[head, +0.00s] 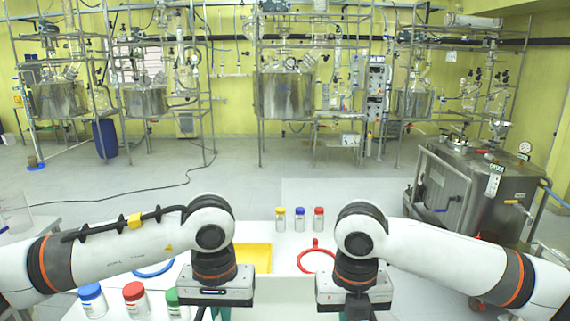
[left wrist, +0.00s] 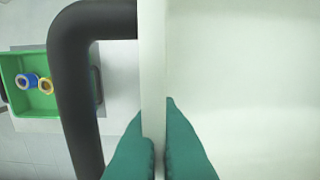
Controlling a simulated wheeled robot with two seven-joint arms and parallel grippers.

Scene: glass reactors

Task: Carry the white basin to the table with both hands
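In the left wrist view, the white basin (left wrist: 245,80) fills the right side, and its pale wall edge runs upright through the middle. My left gripper (left wrist: 154,112) has its two green fingers pressed on either side of that edge. In the head view, my left gripper (head: 222,312) and my right gripper (head: 357,313) point down at the bottom edge, side by side with a gap between them. The right fingertips are cut off and their hold cannot be seen. A white surface shows between the grippers, but the basin's outline is unclear there.
A white table holds a yellow tray (head: 254,256), a red ring (head: 301,262), small bottles (head: 299,220) and larger capped bottles (head: 134,298). A steel vessel cart (head: 485,190) stands right. The left wrist view shows a dark bar (left wrist: 78,85) and green crate (left wrist: 35,100). Mid-floor is open.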

